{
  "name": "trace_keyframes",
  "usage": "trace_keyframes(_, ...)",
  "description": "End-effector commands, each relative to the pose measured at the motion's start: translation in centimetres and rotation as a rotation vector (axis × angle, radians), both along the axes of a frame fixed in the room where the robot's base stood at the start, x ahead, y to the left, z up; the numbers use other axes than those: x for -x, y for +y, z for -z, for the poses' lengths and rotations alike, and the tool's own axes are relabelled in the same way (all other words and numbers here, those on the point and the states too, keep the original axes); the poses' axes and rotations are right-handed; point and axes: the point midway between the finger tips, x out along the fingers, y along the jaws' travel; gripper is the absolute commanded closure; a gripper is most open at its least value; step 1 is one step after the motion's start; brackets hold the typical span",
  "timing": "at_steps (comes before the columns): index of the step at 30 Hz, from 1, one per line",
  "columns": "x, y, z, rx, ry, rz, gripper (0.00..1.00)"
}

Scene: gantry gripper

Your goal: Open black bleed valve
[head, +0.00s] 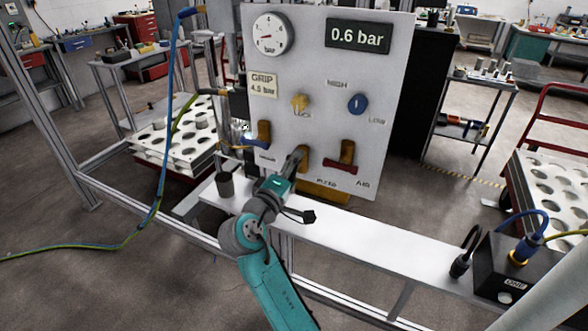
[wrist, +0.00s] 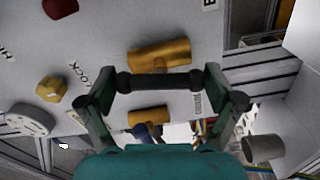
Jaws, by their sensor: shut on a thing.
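The bleed valve is low on the white panel, in the middle of a row of valves. Its brass body (wrist: 160,53) shows in the wrist view, with the black handle (wrist: 165,83) in front of it. My gripper (wrist: 168,85) is shut on the black handle, with one finger at each end of the bar. In the head view my gripper (head: 297,162) reaches up to the panel and hides most of this valve. The handle's exact turn angle is hard to tell.
The red-handled air valve (head: 341,166) is close on the right, and a blue-handled valve (head: 263,134) on the left. The yellow lock knob (head: 300,103) and blue knob (head: 357,104) sit above. A grey cup (head: 225,184) and black box (head: 508,265) stand on the white shelf (head: 350,238).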

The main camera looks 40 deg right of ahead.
Motion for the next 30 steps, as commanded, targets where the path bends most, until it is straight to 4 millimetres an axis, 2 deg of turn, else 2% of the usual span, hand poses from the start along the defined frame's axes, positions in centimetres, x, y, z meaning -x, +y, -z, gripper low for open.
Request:
trace_keyframes(12,-0.08,0.06,0.04,0.067,0.183,-0.003,0.44)
trace_keyframes(29,-0.07,0.06,0.07,0.076,0.212,-0.002,0.44)
trace_keyframes(30,-0.06,0.05,0.08,0.076,0.212,-0.002,0.05)
